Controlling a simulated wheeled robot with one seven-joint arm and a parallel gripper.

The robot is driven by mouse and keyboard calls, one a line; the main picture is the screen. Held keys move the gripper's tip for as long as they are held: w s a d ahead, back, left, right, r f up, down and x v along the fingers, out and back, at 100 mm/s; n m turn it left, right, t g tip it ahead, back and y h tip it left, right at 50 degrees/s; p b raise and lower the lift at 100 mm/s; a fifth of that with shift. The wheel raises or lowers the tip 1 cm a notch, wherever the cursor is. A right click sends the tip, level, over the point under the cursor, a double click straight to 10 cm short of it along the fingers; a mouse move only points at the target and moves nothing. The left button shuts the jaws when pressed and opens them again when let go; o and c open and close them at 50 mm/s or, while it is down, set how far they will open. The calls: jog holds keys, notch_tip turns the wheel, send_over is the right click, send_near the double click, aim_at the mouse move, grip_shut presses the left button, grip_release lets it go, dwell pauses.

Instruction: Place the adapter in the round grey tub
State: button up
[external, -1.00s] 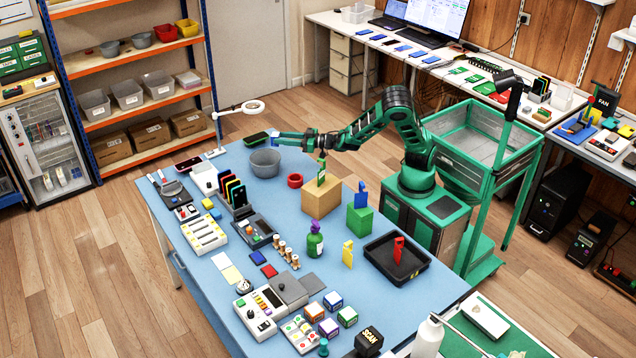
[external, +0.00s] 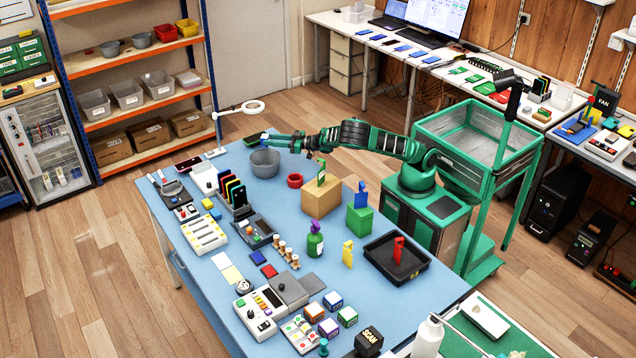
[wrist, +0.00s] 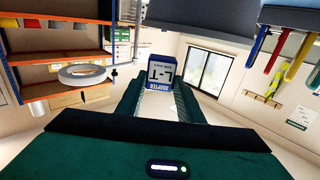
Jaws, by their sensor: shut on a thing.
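The adapter is a small blue and white box with printed lettering. It sits between my two fingertips in the wrist view (wrist: 161,75). In the external view it shows only as a small blue patch (external: 264,136). My gripper (external: 270,139) is shut on the adapter and holds it in the air. The round grey tub (external: 265,168) stands on the blue table near its far left end. My gripper is above the tub's rim; whether the adapter is directly over the opening is hard to tell. A grey surface at the top of the wrist view may be the tub.
A red ring-shaped container (external: 295,181) stands right of the tub. A cardboard-coloured block (external: 321,199) is further right. A white ring lamp (external: 252,107) stands behind the tub. A rack of coloured phones (external: 234,192) is in front.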

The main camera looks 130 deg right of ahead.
notch_tip(320, 180, down, 4)
jog(key=shift+s+r, duration=0.1)
jog(key=shift+s, duration=0.05)
dwell(0.6)
jog(key=shift+a, duration=0.1)
jog(key=shift+f, duration=0.4)
jog(key=shift+f, duration=0.2)
dwell(0.3)
jog(key=o, duration=1.1)
jog(key=shift+r, duration=0.35)
